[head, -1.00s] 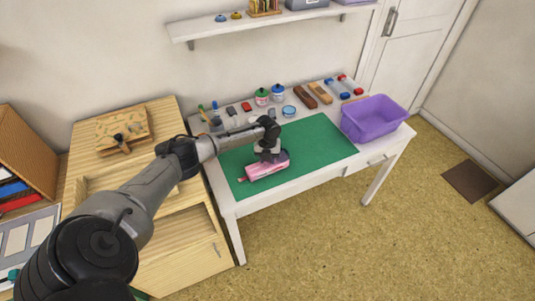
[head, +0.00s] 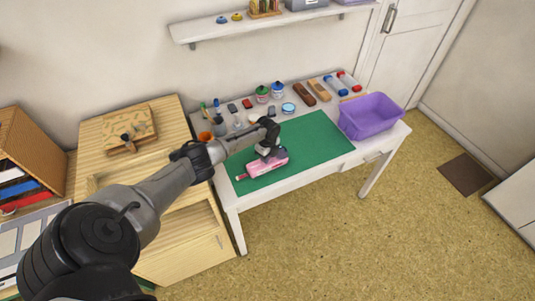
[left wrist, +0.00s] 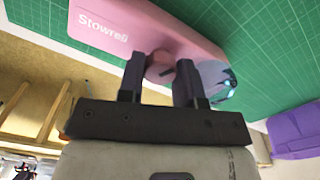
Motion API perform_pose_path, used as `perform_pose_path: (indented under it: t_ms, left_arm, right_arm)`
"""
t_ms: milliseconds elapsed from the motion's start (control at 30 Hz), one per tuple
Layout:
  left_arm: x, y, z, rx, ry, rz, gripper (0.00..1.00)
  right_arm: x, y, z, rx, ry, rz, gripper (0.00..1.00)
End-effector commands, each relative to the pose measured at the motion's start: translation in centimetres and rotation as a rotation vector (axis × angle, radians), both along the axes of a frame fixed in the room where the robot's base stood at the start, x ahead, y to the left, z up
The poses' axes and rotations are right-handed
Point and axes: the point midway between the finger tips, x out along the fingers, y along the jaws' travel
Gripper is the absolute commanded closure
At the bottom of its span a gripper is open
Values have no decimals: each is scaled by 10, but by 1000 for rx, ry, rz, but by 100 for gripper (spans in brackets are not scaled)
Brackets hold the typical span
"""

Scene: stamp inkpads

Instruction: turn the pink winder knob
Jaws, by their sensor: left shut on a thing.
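The pink stamp device (head: 265,164) lies on the green mat (head: 314,140) on the white table. In the left wrist view its pink body (left wrist: 150,22) carries the word "Stowrell". Its pink winder knob (left wrist: 160,66) is between the fingers of my left gripper (left wrist: 160,75), which is shut on it. In the head view my left gripper (head: 268,150) is over the device and hides part of it. A grey-blue end part (left wrist: 215,79) of the device shows beside the right finger. My right gripper is not in view.
A purple bin (head: 370,118) stands at the table's right. Ink jars (head: 278,89), brushes, blocks (head: 319,91) and small pads line the table's back. A wooden cabinet (head: 180,235) is at the left. The mat's right half is clear.

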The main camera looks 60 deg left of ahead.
Motion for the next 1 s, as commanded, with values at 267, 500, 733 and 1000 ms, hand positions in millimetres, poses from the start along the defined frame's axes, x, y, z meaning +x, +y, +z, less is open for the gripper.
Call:
perform_pose_path:
  t_ms: [267,500,733,1000]
  left_arm:
    - [0,-1,2,-1,1,262,91]
    - [0,-1,2,-1,0,490,91]
    - [0,-1,2,-2,1,709,91]
    - [0,-1,2,-2,1,965,91]
  right_arm:
    - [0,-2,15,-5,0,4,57]
    - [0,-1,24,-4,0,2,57]
    - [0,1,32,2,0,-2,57]
    - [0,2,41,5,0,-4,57]
